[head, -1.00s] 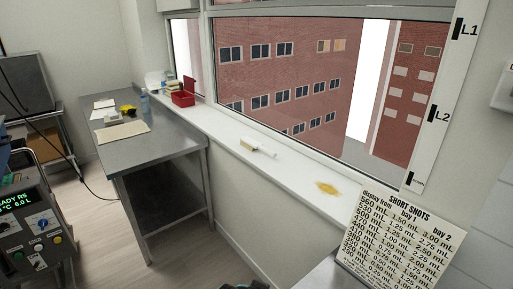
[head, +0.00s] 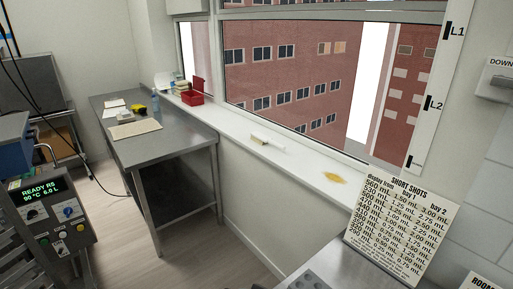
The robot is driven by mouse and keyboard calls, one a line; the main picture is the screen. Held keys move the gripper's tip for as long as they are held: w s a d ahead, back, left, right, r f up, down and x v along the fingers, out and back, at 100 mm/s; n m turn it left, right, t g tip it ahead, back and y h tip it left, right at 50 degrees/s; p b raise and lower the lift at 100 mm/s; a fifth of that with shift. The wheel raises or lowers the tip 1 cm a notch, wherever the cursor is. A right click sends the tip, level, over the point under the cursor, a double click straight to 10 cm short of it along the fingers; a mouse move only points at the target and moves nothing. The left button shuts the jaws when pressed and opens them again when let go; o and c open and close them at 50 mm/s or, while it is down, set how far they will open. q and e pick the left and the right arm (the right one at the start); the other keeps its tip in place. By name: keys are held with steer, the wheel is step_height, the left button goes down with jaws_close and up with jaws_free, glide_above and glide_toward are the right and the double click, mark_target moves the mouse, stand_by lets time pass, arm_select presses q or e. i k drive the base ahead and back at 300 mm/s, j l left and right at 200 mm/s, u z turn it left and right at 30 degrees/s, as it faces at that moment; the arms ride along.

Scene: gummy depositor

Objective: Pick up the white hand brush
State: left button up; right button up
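The white hand brush (head: 274,147) lies on the white window sill (head: 305,164), near the middle of the head view. Its handle is white and its bristle end, at the left, looks tan. Nothing touches it from above. Neither of my grippers can be made out in the head view, so their state is hidden.
A yellow-brown stain (head: 334,178) marks the sill right of the brush. A red box (head: 190,97) stands at the sill's far end. A steel table (head: 165,145) is at left, a control panel (head: 48,209) at lower left. A SHORT SHOTS sign (head: 403,228) stands at right. Floor shows between.

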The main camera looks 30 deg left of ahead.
mark_target(262, 139)
steer(key=k+z, duration=0.35)
steer(key=k+l+z, duration=0.1)
steer(key=z, duration=0.3)
steer(key=k+l+z, duration=0.35)
steer(key=j+z, duration=0.4)
steer(key=j, duration=0.75)
steer(key=j+z, duration=0.4)
steer(key=j, duration=0.75)
steer(key=k, duration=0.05)
